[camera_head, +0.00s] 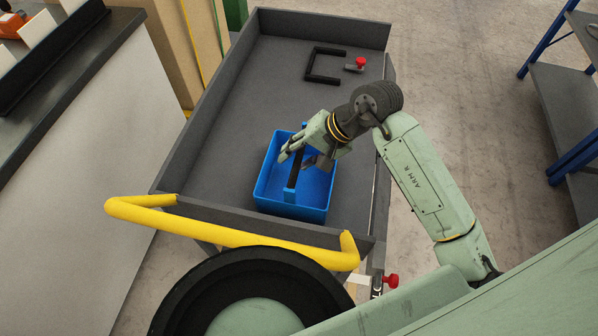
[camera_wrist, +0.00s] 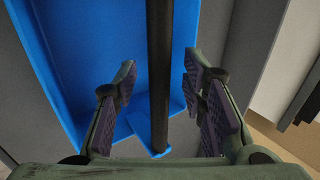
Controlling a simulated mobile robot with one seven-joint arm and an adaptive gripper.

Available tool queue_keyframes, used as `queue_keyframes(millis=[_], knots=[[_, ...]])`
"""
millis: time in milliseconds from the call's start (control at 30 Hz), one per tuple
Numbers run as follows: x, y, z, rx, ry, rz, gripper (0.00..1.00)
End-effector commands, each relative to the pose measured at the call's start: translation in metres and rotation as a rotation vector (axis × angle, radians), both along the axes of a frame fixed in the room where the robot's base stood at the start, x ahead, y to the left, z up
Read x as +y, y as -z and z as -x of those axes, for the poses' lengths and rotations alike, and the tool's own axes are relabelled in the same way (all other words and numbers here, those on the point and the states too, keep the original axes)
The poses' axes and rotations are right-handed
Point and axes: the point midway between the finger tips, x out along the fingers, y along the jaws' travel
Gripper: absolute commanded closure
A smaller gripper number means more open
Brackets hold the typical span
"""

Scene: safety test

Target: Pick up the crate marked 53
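A blue open crate (camera_head: 290,208) with a black bar handle (camera_head: 294,175) across its top stands in the near part of a grey cart. No number shows on the crate's visible faces. My gripper (camera_head: 298,161) is over the crate at the handle, fingers apart. In the wrist view the black handle (camera_wrist: 159,85) runs between the two open fingers, with a gap visible on both sides. The blue crate wall and floor (camera_wrist: 85,60) show behind. The far right of the crate is partly hidden by my gripper in the head view.
The grey cart (camera_head: 225,120) has raised side walls and a yellow push bar (camera_head: 235,236) at the near end. A black bracket (camera_head: 311,66) and a red-knobbed part (camera_head: 359,64) are at its far end. A counter stands left, a blue-framed shelf (camera_head: 563,100) right.

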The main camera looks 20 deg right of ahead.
Motion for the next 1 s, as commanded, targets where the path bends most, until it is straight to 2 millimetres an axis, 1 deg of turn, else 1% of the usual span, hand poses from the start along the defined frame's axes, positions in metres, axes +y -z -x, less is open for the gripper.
queue_keyframes(millis=[133, 167, 700, 1000], knots=[[-0.0003, 0.0004, 0.0, 0.0, 0.0, 0.0, 0.62], [-0.0003, 0.0004, 0.0, 0.0, 0.0, 0.0, 0.63], [-0.0005, -0.0001, 0.0001, 0.0, 0.0, 0.0, 0.99], [-0.0004, -0.0002, 0.0001, 0.0, 0.0, 0.0, 1.0]])
